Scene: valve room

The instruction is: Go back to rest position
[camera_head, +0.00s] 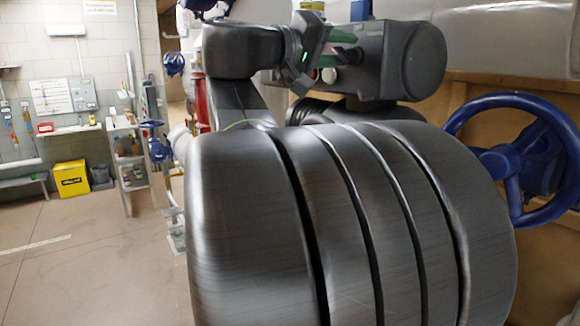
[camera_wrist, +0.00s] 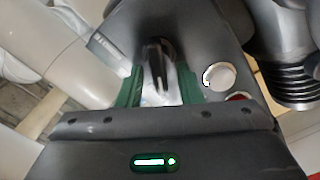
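My gripper (camera_head: 333,49) shows at the top middle of the head view, beyond my large dark arm links. Its green fingers appear in the wrist view (camera_wrist: 161,88), apart from each other with a gap between them. My arm is folded close in front of the head camera and hides much of the middle of the room.
A large blue valve wheel (camera_head: 510,100) stands close at the right. Smaller blue valves (camera_head: 157,140) are on the left beyond the arm. A yellow box (camera_head: 71,179) and a grey shelf (camera_head: 129,165) stand by the back wall. The floor at the left is clear.

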